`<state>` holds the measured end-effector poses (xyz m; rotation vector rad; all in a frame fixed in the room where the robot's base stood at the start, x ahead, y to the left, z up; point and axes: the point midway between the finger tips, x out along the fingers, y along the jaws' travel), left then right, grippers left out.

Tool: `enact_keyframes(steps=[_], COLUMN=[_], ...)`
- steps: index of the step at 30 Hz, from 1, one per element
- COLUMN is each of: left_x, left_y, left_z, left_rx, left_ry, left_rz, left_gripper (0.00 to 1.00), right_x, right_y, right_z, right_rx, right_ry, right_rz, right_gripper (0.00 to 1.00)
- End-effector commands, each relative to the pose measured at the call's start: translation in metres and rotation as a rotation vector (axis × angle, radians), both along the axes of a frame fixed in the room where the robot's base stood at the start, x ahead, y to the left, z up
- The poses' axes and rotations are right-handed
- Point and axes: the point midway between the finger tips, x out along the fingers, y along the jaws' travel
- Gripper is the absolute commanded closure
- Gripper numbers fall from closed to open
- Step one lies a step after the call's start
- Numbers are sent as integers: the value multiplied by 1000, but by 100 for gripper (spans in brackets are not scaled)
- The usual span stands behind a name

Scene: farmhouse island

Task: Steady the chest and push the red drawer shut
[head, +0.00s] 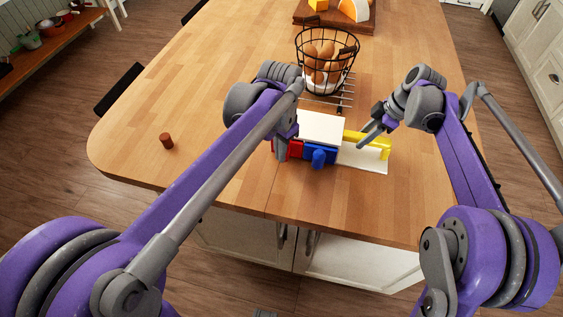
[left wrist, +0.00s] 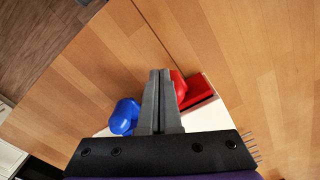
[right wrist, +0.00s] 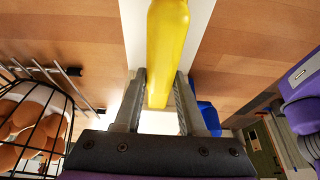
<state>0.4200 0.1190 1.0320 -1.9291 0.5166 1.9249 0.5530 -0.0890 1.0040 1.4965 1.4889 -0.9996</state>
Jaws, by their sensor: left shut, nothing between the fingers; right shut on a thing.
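The small chest has a white top (head: 320,126), a red drawer (head: 290,150) and a blue drawer (head: 318,157) side by side at its front, and a yellow handle (head: 383,146) at its right. My right gripper (right wrist: 160,78) is shut on the yellow handle. My left gripper (left wrist: 160,73) is shut and empty at the chest's front, beside the red drawer's knob (left wrist: 179,86); contact is unclear. In the left wrist view, the red drawer (left wrist: 198,91) appears partly out, and the blue knob (left wrist: 124,116) is left of the fingers. My left arm hides part of the red drawer in the head view.
A black wire basket of eggs (head: 327,62) stands on the island behind the chest, near a wire rack (head: 340,102). A brown cylinder (head: 166,141) stands at the left. A board with cheese (head: 340,22) is at the far end.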

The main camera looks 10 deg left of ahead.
Motion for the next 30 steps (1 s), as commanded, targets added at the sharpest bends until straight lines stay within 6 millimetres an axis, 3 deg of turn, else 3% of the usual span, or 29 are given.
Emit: enact_keyframes(steps=[14, 30], left_x=[-13, -13], left_y=[0, 0], left_z=[2, 45], left_rx=[1, 1], left_ry=[2, 2], left_rz=[0, 0], left_gripper=[100, 100], right_x=[-1, 0], right_y=[0, 0], right_z=[-2, -2], right_rx=[-1, -1], right_ry=[2, 2], right_rz=[2, 1], right_gripper=[100, 100])
